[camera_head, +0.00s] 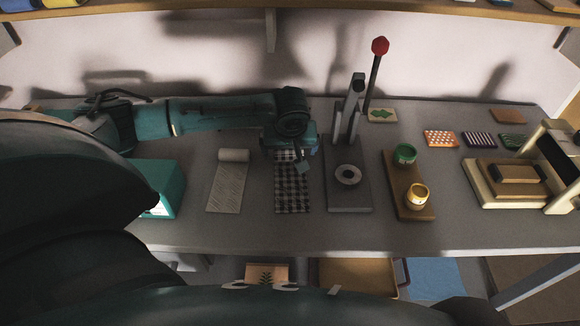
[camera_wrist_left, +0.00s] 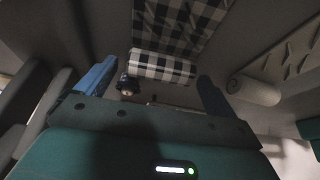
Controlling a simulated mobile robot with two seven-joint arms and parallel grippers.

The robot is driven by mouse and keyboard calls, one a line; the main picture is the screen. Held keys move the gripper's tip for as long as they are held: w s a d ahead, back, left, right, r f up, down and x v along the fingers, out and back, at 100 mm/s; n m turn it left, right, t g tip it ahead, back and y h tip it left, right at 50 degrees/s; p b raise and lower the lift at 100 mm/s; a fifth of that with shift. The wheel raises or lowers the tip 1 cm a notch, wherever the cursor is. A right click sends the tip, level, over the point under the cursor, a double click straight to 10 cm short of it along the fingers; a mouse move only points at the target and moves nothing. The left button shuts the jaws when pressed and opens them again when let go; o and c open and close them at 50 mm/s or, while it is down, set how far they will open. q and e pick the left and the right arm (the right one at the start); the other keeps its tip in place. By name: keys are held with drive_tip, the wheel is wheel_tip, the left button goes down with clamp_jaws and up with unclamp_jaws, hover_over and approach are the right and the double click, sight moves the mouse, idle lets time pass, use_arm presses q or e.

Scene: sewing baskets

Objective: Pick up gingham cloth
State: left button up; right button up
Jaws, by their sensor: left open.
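The black-and-white gingham cloth (camera_head: 292,195) lies flat on the grey bench, with its rolled end at the back partly hidden under my left gripper (camera_head: 303,163). In the left wrist view the gingham cloth (camera_wrist_left: 163,68) shows its roll between my left gripper's blue fingers (camera_wrist_left: 153,86), and its flat part stretches beyond. The fingers are apart and hold nothing that I can see. Whether they touch the roll I cannot tell. My right gripper is not in view.
A pale rolled cloth (camera_head: 225,190) lies left of the gingham cloth. A grey press (camera_head: 349,195) with a red-knobbed lever stands close on its right. A wooden board (camera_head: 414,205) bears green and yellow tins. A teal box (camera_head: 165,190) is at the left.

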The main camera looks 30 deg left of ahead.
use_arm(q)
drive_tip(key=shift+c, duration=0.4)
drive_tip(key=c, duration=1)
drive_tip(key=shift+o, duration=0.2)
